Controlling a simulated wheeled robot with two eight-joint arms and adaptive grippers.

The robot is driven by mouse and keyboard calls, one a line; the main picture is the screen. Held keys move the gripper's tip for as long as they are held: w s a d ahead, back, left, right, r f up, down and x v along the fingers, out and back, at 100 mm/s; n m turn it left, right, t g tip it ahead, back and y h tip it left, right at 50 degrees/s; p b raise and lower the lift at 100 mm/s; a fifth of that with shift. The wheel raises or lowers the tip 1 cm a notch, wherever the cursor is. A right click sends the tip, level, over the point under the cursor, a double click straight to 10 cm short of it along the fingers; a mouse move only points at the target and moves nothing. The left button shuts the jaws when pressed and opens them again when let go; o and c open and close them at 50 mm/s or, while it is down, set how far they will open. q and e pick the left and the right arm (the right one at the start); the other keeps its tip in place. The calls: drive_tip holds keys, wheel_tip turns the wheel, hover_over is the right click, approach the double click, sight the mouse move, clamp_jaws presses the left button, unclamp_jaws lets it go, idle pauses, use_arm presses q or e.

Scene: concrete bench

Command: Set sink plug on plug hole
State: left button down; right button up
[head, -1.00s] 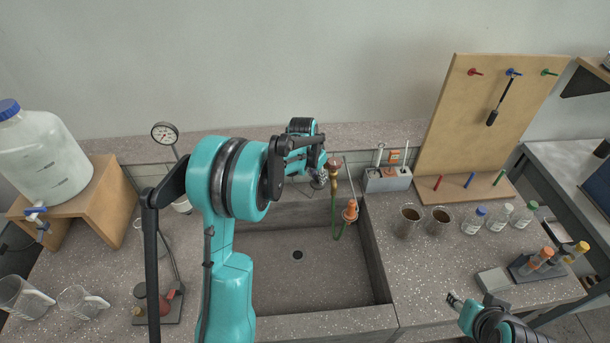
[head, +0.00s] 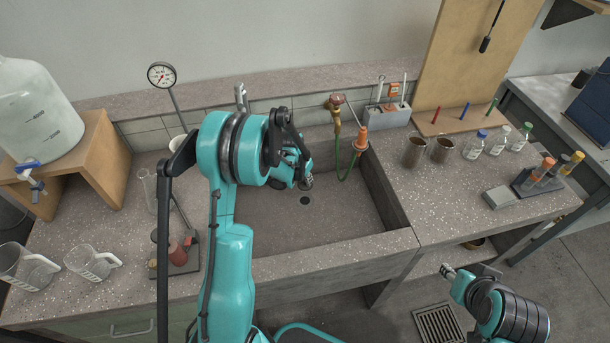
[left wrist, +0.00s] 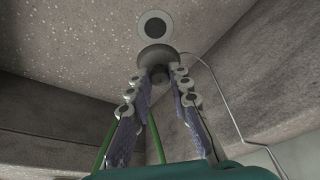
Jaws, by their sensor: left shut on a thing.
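The plug hole (head: 305,201) is a pale ring with a dark centre in the sink floor. It also shows in the left wrist view (left wrist: 155,25), uncovered. My left gripper (left wrist: 158,78) is shut on the grey round sink plug (left wrist: 157,57), held at its fingertips. The plug shows just below the hole in that picture and looks apart from it; the exact height cannot be told. In the head view, my left gripper (head: 305,183) is down in the sink close to the hole. My right gripper (head: 448,271) is in front of the bench, far from the sink; its jaws are unclear.
The stone sink (head: 345,236) has high walls around the hole. A brass tap (head: 335,120) with a green hose (head: 350,165) stands at its back. Beakers (head: 90,262) and a gauge stand (head: 161,76) are on the left, brown cups (head: 414,152) on the right.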

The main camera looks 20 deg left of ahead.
sight(303, 186)
use_arm(q)
drive_tip(key=shift+f+b, duration=0.8)
drive_tip(key=shift+f, duration=0.8)
wheel_tip(303, 186, down, 3)
drive_tip(key=shift+r+b, duration=0.1)
drive_tip(key=shift+b, duration=1.15)
drive_tip(key=shift+f, duration=1.4)
drive_tip(key=shift+f, duration=0.5)
drive_tip(key=c, duration=1.3)
unclamp_jaws()
drive_tip(key=v, duration=1.2)
drive_tip(key=shift+a, duration=0.1)
